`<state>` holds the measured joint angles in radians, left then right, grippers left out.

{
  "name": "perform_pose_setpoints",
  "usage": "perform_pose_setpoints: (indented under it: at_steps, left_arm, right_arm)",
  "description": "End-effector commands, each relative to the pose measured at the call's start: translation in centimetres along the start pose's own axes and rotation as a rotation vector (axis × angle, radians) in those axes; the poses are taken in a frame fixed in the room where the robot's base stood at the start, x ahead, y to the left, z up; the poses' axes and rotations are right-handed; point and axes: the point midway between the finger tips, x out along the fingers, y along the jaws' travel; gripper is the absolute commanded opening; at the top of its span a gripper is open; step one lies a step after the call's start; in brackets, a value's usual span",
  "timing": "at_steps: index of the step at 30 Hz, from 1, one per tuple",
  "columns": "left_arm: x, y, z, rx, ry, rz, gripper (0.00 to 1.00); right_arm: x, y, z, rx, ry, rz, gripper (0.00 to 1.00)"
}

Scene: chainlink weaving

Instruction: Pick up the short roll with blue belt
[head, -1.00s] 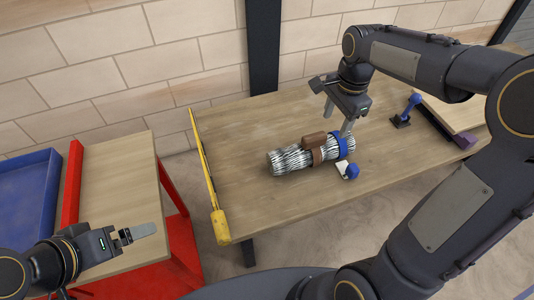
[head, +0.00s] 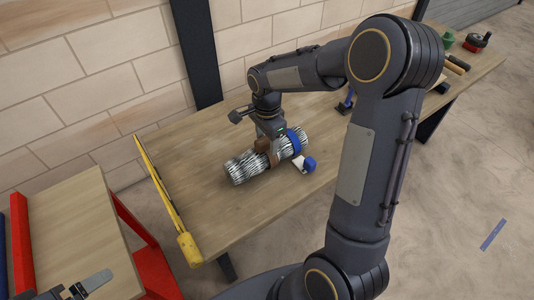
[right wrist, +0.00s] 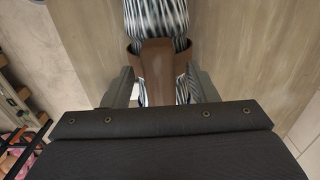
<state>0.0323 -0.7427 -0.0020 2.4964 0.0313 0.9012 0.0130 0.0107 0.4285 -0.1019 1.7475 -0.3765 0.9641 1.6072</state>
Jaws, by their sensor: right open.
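A black-and-white striped roll (head: 243,168) lies on the wooden table. It has a brown belt near its middle and a blue belt (head: 297,141) towards its right end. I cannot tell whether this is one roll or two end to end. My right gripper (head: 272,146) is open and low over the brown belt. In the right wrist view its fingers (right wrist: 162,88) stand on either side of the striped roll and the brown belt (right wrist: 156,60).
A small blue-and-white object (head: 308,164) lies beside the roll's right end. A yellow level-like bar (head: 165,200) runs along the table's left edge. A red-framed bench (head: 70,220) stands at left. Tools lie at the far right. The table in front of the roll is clear.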

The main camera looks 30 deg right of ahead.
Motion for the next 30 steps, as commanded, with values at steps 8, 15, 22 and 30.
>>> perform_pose_setpoints:
  at_steps: [8, 15, 22, 30]
  left_arm:
    - [0.0, 0.0, 0.0, 0.0, 0.0, 0.0, 0.98]
    - [0.0, 0.0, 0.0, 0.0, 0.0, 0.0, 0.98]
    - [-0.01, 0.0, -0.01, 0.0, 0.0, 0.0, 0.98]
    - [-0.02, 0.01, -0.01, 0.0, 0.0, 0.0, 0.98]
  right_arm:
    - [-0.05, -0.01, 0.0, 0.0, 0.0, 0.0, 0.28]
    - [-0.06, -0.01, -0.01, 0.0, 0.0, 0.0, 0.0]
    - [-0.14, -0.05, -0.01, 0.0, 0.0, -0.002, 0.0]
    - [-0.47, -0.08, -0.02, 0.0, 0.0, -0.003, 0.0]
